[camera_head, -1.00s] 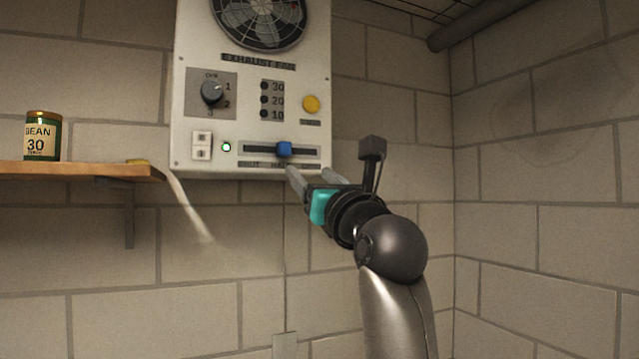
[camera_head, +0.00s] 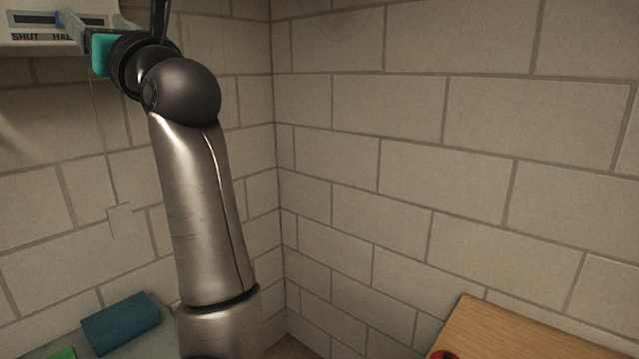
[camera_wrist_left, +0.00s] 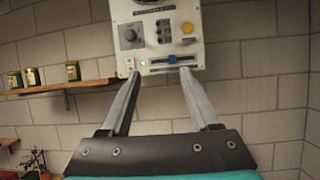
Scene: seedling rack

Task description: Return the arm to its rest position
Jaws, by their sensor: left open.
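My left gripper (camera_head: 78,22) is at the upper left of the head view, raised in front of the lower edge of the exhaust fan panel (camera_head: 25,40). In the left wrist view its two fingers (camera_wrist_left: 160,75) are spread apart with nothing between them. Beyond them is the panel (camera_wrist_left: 190,45) with a blue slider knob (camera_wrist_left: 171,59) in its slot; I cannot tell the exact gap from fingertips to panel. My left arm rises from the bottom of the head view. My right gripper is not in view.
A wooden shelf (camera_wrist_left: 75,86) with several cans is left of the panel. In the head view, a teal block-like item (camera_head: 121,323) lies at lower left, and a wooden top (camera_head: 500,330) with something red is at lower right. Bare block walls meet in a corner behind my arm.

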